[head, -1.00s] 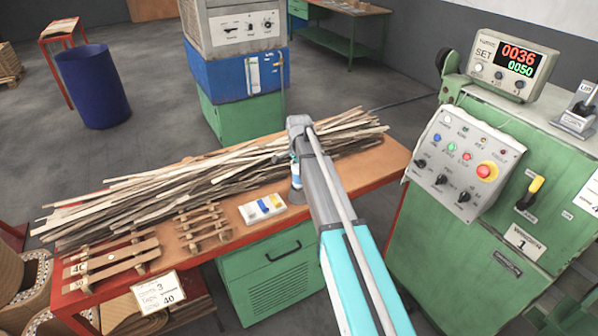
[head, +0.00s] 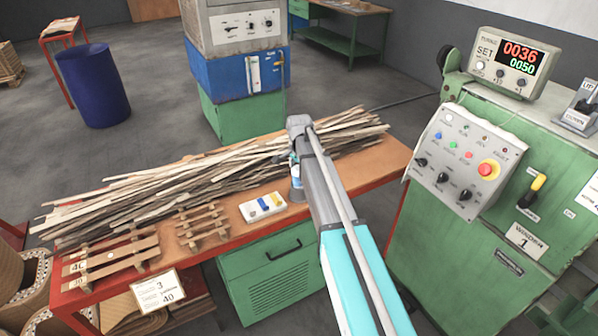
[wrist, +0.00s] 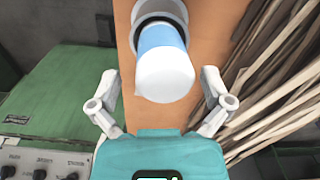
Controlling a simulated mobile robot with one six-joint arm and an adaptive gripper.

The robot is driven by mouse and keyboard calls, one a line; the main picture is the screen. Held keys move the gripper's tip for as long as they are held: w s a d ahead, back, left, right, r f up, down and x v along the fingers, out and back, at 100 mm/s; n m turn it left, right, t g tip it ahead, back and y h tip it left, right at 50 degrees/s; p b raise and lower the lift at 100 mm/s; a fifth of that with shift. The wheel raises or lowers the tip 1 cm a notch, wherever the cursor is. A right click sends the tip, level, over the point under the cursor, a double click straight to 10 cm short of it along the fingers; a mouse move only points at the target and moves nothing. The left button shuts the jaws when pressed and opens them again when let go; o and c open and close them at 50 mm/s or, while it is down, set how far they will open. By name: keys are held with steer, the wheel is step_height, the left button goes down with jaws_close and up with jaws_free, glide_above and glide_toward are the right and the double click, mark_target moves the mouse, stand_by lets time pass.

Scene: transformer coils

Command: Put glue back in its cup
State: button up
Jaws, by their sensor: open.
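The glue (wrist: 165,65), a bottle with a blue body and a pale rounded end, points toward the wrist camera. Its far end sits inside the dark-rimmed opening of a whitish cup (wrist: 176,9), as far as I can see. In the head view the glue (head: 295,171) shows as a small blue and white patch beside my arm, with the grey cup (head: 297,195) below it on the bench. My gripper (wrist: 160,98) is open, its two fingers spread to either side of the glue's near end, without visible contact. My arm partly hides them in the head view.
A pile of wooden strips (head: 200,178) lies along the orange bench (head: 347,183), close to the cup. A white box with blue and yellow pieces (head: 262,208) is left of the cup. A green control machine (head: 477,245) stands at the right.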

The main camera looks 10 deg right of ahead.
steer(key=shift+r, duration=0.2)
step_height(320, 180, up, 8)
steer(key=p, duration=0.8)
steer(key=shift+w+f+t+b, duration=0.1)
steer(key=shift+f+t+b, duration=0.5)
steer(key=shift+f+t, duration=0.15)
steer(key=shift+w+f+m+t+b, duration=0.3)
steer(key=shift+f+m+t+b, duration=0.25)
steer(key=shift+t+b, duration=0.35)
